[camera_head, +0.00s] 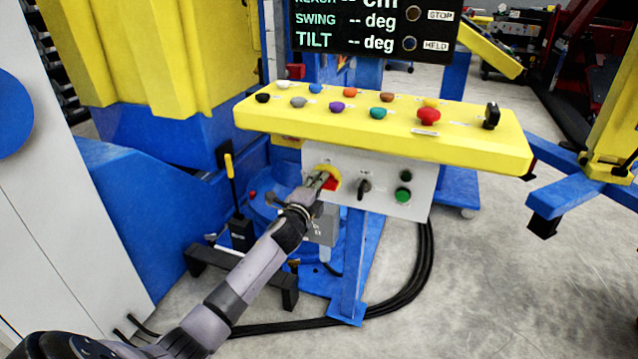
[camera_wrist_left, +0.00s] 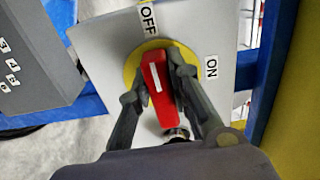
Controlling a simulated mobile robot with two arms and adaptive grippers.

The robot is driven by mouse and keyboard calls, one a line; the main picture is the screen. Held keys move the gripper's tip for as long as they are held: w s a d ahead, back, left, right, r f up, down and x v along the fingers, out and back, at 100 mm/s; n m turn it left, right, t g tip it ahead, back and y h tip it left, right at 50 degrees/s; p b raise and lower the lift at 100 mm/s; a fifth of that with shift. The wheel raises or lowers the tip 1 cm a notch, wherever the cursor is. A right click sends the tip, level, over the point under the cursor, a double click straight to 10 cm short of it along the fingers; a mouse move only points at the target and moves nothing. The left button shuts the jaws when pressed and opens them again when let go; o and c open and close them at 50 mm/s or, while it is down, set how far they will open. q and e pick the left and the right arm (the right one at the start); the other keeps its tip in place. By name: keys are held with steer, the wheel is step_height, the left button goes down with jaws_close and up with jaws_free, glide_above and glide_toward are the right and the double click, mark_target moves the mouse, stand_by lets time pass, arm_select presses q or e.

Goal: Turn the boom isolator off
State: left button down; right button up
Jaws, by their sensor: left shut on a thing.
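The boom isolator is a red rotary handle (camera_wrist_left: 158,82) with a white line, on a round yellow plate (camera_wrist_left: 130,66). In the head view the red part (camera_head: 331,184) shows at the left of the grey panel below the yellow console. My left gripper (camera_head: 322,179) reaches it from the lower left and is shut on the handle, one finger on each side. In the left wrist view, the OFF label (camera_wrist_left: 148,17) is above the handle and the ON label (camera_wrist_left: 210,68) is to its right. The white line points up, roughly toward OFF. My right gripper is not in view.
The grey panel also carries a black selector (camera_head: 364,187) and a green button (camera_head: 403,195). The yellow console (camera_head: 470,143) above bears several coloured knobs and a red mushroom button (camera_head: 429,116). Black cables (camera_head: 424,270) hang to the floor. Open floor lies at the right.

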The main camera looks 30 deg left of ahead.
arm_select(q)
steer(key=c, duration=1.5)
jaws_free()
steer(key=v, duration=1.2)
